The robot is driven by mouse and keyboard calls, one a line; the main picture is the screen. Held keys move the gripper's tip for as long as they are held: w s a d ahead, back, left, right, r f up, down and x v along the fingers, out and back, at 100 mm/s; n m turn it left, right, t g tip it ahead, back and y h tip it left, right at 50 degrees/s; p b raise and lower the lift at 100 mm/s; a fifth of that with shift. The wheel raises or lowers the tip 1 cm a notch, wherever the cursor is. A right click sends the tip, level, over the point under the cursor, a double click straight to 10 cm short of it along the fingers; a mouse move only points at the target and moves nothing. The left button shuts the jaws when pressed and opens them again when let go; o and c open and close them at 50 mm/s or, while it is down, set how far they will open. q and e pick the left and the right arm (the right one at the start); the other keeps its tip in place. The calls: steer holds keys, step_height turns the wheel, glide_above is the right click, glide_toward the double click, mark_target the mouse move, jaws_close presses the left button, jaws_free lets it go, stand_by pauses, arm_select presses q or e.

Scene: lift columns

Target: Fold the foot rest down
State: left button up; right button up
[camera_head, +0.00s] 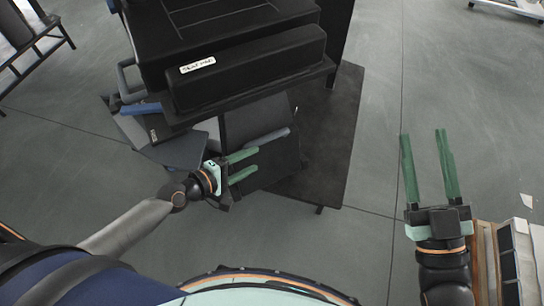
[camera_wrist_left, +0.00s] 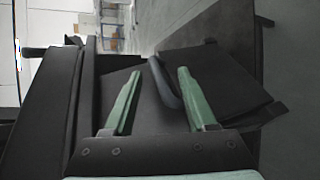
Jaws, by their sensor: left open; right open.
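The black seat-like unit (camera_head: 250,65) with a white label stands at the top centre of the head view. Below its front edge a dark flat panel (camera_head: 262,115), which looks like the foot rest, hangs tilted. It also shows in the left wrist view (camera_wrist_left: 222,82). A grey-blue bar (camera_head: 276,135) runs along it; in the wrist view the bar (camera_wrist_left: 163,84) lies between the fingers, with contact unclear. My left gripper (camera_head: 257,159) is open in front of the panel, pointing right. My right gripper (camera_head: 422,134) is open and empty over bare floor, far right of the unit.
A dark base plate (camera_head: 335,140) extends right of the unit. A grey-blue panel (camera_head: 178,150) sticks out at lower left. A rack (camera_head: 35,50) stands at far left, and a wooden crate-like item (camera_head: 505,262) at lower right. The floor between is clear.

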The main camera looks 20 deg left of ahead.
mark_target(266, 139)
arm_select(q)
steer(key=w+f+n+b, duration=0.1)
steer(key=n, duration=0.1)
steer(key=w+a+f+n+b, duration=0.1)
steer(key=w+n, duration=0.1)
steer(key=w+a+n+b, duration=0.1)
steer(key=w+b, duration=0.1)
steer(key=shift+a+f+n+t, duration=0.15)
steer(key=shift+f+n+t, duration=0.25)
steer(key=shift+w+a, duration=0.1)
steer(key=shift+w, duration=0.05)
steer(key=shift+w+n, duration=0.25)
steer(key=shift+n, duration=0.05)
steer(key=b+x, duration=0.1)
steer(key=x, duration=0.6)
steer(key=shift+s, duration=0.1)
arm_select(e)
steer(key=s+r+n+y, duration=0.1)
steer(key=y, duration=0.1)
steer(key=s+r+n+y, duration=0.1)
steer(key=s+n+y, duration=0.1)
steer(key=s+r+n+y, duration=0.1)
steer(key=n+y, duration=0.1)
steer(key=shift+s+a+r+t+y, duration=0.1)
steer(key=shift+s+a+t+y, duration=0.2)
steer(key=shift+t+y, duration=0.1)
arm_select(q)
jaws_close()
